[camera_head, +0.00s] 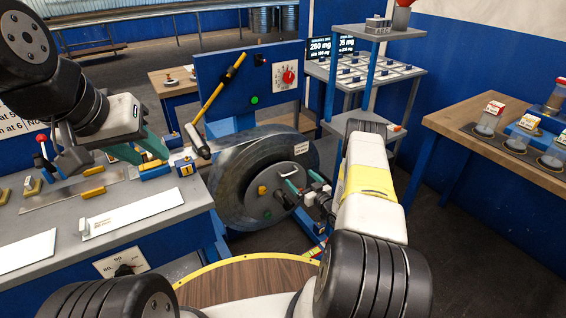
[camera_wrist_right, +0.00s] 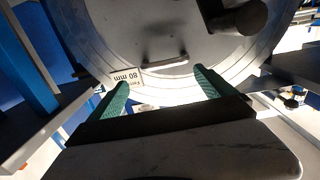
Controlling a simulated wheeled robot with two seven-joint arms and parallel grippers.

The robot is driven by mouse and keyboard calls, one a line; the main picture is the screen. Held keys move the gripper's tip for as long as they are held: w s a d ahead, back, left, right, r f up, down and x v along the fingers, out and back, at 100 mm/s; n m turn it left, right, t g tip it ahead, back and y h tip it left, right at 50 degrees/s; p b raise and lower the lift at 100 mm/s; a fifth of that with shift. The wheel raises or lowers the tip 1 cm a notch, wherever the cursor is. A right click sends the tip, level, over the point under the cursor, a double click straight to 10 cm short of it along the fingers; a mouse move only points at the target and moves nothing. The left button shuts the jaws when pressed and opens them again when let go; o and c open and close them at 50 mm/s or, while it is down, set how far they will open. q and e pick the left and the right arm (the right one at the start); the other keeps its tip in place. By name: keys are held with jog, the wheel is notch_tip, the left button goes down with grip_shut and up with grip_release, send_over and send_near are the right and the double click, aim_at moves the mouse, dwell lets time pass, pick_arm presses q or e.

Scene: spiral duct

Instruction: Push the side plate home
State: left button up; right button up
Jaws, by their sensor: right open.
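The side plate (camera_head: 258,203) is a round grey disc on the near face of the big grey coil (camera_head: 238,160). It bears a dark central knob and a small bar handle. In the right wrist view the plate (camera_wrist_right: 130,35) fills the top, with the bar handle (camera_wrist_right: 165,62) and black knob (camera_wrist_right: 237,18). My right gripper (camera_head: 305,183) is open at the plate's right side; its green fingers (camera_wrist_right: 160,90) stand apart with the handle ahead between them, not gripped. My left gripper (camera_head: 143,148) has its green fingers apart above the left bench, beside a blue-and-yellow block.
The left bench (camera_head: 150,240) carries flat metal sheets and yellow-handled tools. A blue panel (camera_head: 225,75) with a red dial and yellow lever stands behind the coil. A wooden table (camera_head: 470,130) with jars is at right. A shelf stand (camera_head: 350,32) rises behind my right arm.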

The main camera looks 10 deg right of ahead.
aim_at(291, 174)
jog(key=x, duration=0.4)
jog(key=a+f+x, duration=0.1)
jog(key=x, duration=0.1)
jog(key=shift+w, duration=0.1)
dwell(0.3)
